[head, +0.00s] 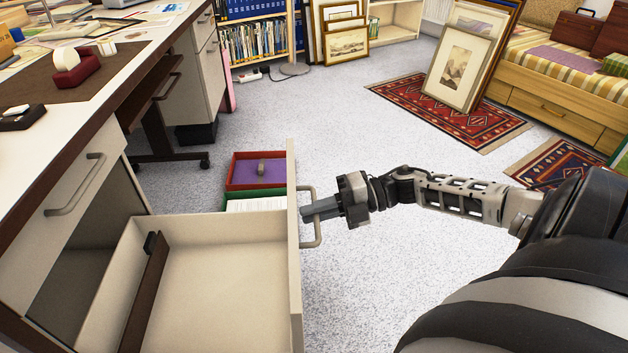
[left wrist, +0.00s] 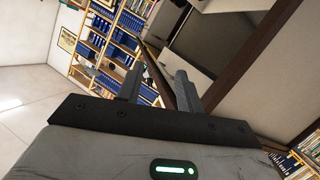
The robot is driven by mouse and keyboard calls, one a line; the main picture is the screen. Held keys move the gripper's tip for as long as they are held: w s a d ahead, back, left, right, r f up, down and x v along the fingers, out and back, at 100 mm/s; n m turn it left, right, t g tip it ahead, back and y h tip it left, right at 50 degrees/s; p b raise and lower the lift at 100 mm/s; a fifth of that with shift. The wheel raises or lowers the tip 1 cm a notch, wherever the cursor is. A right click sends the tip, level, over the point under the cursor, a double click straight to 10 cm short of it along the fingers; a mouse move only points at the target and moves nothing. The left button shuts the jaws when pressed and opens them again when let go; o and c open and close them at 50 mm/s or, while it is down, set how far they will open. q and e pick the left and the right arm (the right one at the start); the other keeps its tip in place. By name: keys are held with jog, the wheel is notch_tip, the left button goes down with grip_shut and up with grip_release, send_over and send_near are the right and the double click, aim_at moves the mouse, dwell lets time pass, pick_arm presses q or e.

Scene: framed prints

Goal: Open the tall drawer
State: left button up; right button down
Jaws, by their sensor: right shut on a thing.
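The tall drawer (head: 210,268) stands pulled well out of the desk in the head view. It is deep, cream inside, with a dark brown strip across it near the desk side. Its front panel (head: 294,250) faces right and carries a metal bow handle (head: 317,238). My right gripper (head: 308,213) is shut on this handle, its fingers reaching in from the right. My left gripper is not in the head view. In the left wrist view, the fingers of my left gripper (left wrist: 160,88) stand apart with nothing seen between them.
A shallow closed drawer with a handle (head: 75,185) sits above the opening in the desk (head: 60,120). Red and green boxes (head: 257,170) stand on the floor behind the open drawer. Grey floor is clear between.

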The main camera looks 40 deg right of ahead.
jog(key=c, duration=1.8)
grip_release()
jog(key=shift+c, duration=0.2)
